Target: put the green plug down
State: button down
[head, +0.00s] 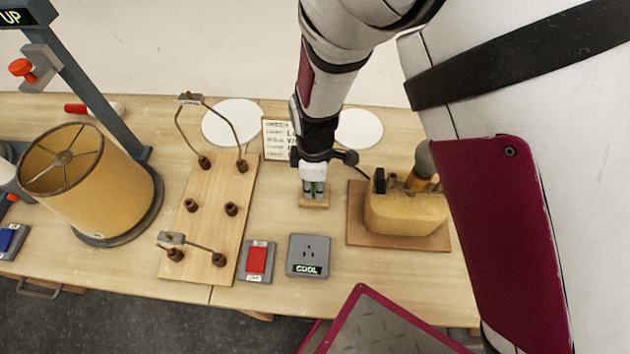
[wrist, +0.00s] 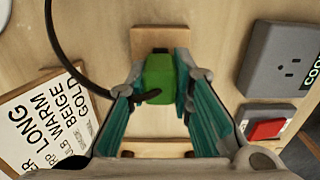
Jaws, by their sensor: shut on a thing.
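The green plug (wrist: 159,77) is between the fingers of my gripper (wrist: 157,95) in the wrist view, with a black cord curving off to the upper left. The fingers are shut on its sides. A small wooden block (wrist: 160,36) lies under or just beyond the plug; I cannot tell whether the plug touches it. In the head view my gripper (head: 314,187) points down over the same wooden block (head: 314,203), and the plug is mostly hidden by the fingers.
A grey socket box (head: 308,256) marked COOL and a red switch (head: 257,259) stand in front. A wooden board with posts (head: 205,225) is at left, a yellow lamp base (head: 405,212) at right. A printed card (head: 277,140) and white discs (head: 232,122) are behind.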

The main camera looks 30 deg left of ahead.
jog(key=shift+f, duration=0.35)
jog(key=c, duration=1.4)
grip_release()
jog(key=shift+r, duration=0.15)
